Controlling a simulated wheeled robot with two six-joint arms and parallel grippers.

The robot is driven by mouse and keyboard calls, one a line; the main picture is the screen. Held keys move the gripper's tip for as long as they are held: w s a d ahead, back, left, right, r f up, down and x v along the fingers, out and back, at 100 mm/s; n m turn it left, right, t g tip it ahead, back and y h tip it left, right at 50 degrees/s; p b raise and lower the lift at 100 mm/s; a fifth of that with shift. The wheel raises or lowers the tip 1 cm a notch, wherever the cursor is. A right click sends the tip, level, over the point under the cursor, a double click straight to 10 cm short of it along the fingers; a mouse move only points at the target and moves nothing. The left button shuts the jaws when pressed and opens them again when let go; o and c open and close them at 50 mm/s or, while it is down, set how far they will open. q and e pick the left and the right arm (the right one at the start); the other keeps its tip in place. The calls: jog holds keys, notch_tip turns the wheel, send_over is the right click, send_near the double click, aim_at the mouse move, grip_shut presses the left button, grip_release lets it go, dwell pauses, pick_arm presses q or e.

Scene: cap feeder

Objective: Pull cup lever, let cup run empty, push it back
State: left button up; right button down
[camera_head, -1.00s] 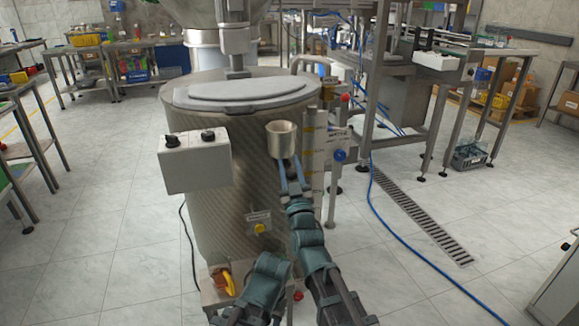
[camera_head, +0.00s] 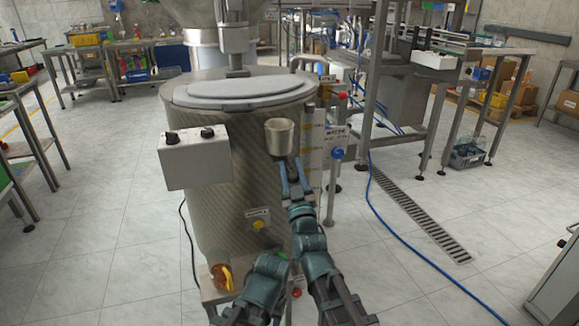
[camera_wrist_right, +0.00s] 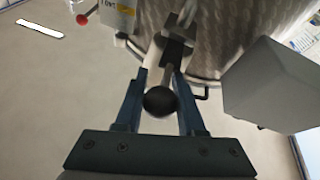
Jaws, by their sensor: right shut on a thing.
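A metal cup (camera_head: 279,137) is fixed on the front right of a large drum (camera_head: 245,175), in the head view. My right gripper (camera_head: 293,172) is just below the cup, its fingers pointing up at it. In the right wrist view, a lever with a dark ball knob (camera_wrist_right: 160,101) runs between the two blue fingers of the right gripper (camera_wrist_right: 158,88). The fingers are shut on the lever. The inside of the cup is too small to read. My left gripper does not show.
A white control box (camera_head: 195,158) juts out left of the cup; it also shows at right in the wrist view (camera_wrist_right: 275,85). A post with a blue knob (camera_head: 337,154) stands right of the cup.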

jog(key=shift+s+d, duration=0.15)
jog(key=shift+s, duration=0.25)
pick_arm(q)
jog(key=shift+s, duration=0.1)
pick_arm(e)
jog(key=c, duration=0.5)
grip_release()
